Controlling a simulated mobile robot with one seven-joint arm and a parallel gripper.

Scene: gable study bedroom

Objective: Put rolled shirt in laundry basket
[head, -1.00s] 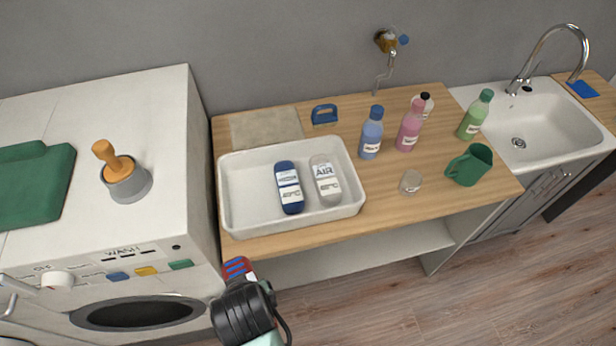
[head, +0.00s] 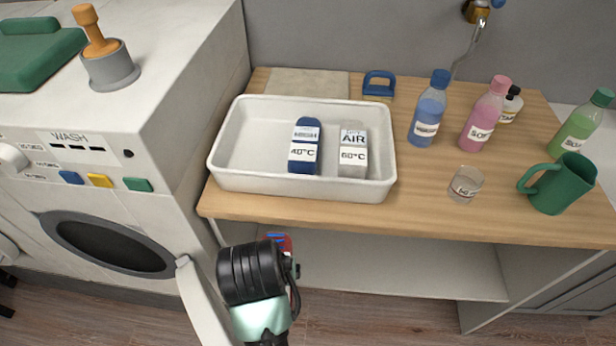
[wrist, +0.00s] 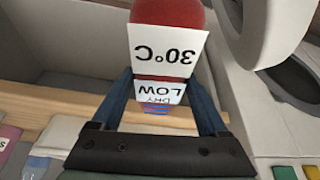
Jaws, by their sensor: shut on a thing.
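A red rolled shirt (wrist: 166,12) with white labels "30°C" and "DRY LOW" is held between the two fingers of my gripper (wrist: 163,100) in the wrist view. In the head view only a small red and blue part of it (head: 283,242) shows past my wrist, in front of the counter's front edge. A white, open, tray-like basket (head: 230,178) stands on the counter, above and beyond my gripper. In it lie a blue roll (head: 307,135) marked 40°C and a grey-white roll (head: 353,140) marked 60°C. My fingertips are hidden in the head view.
A washing machine (head: 160,150) stands left, with what looks like its open round door (head: 205,305) close to my arm. Bottles (head: 430,105), a glass (head: 466,184) and a green mug (head: 562,184) stand right of the basket. An open shelf (head: 400,262) lies below the counter.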

